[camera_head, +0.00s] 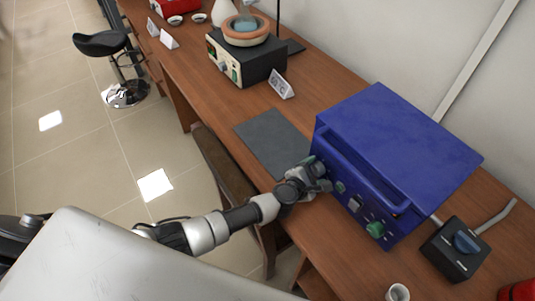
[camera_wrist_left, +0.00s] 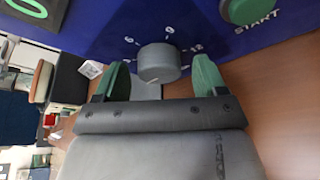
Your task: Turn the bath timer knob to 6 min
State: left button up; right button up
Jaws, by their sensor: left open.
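The blue box-shaped unit (camera_head: 390,140) stands on the wooden bench, its front panel of knobs and buttons facing my left arm. In the left wrist view, the round grey timer knob (camera_wrist_left: 158,62) sits on the blue panel among white dial marks. The numerals are small and tilted; one looks like a 6 at the upper left. I cannot tell the knob's exact setting. My left gripper (camera_head: 317,172) is at the panel's left end. Its green-padded fingers are open, one on each side of the knob (camera_wrist_left: 160,78), with gaps visible. My right gripper is out of view.
A green START button (camera_wrist_left: 250,10) is close to the right finger. A black box with a blue knob (camera_head: 458,247) stands right of the unit. A dark mat (camera_head: 272,143) lies left of it. A small white cup (camera_head: 398,292) is near the front.

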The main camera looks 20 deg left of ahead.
pick_arm(q)
jog(key=shift+w+r+n+g+h, duration=0.1)
jog(key=shift+n+g+h, duration=0.2)
jog(key=shift+n, duration=0.3)
jog(key=shift+a+n+g+h+b, duration=0.1)
jog(key=shift+n+g+h+b, duration=0.4)
jog(key=shift+n, duration=0.4)
jog(key=shift+s+a+n+b, duration=0.2)
jog(key=shift+s+n+b, duration=0.1)
jog(key=shift+n+b, duration=0.2)
jog(key=p+v, duration=0.2)
jog(key=v, duration=0.8)
jog(key=s+d+r+m+g+h, duration=0.6)
jog(key=s+d+r+m+h, duration=0.6)
jog(key=m, duration=0.9)
jog(key=s+a+f+m+y, duration=0.2)
jog(key=a+f+y, duration=0.1)
jog(key=a+y, duration=0.2)
jog(key=s+a+f+m+g+y, duration=0.1)
jog(key=s+a+f+m+y, duration=0.2)
jog(key=a+y, duration=0.3)
jog(key=s+a+f+m+y, duration=0.2)
jog(key=a+f+y, duration=0.3)
jog(key=a, duration=0.4)
jog(key=shift+s+f+m+g+b, duration=0.2)
jog(key=shift+s+m+g+b, duration=0.15)
jog(key=shift+m, duration=0.35)
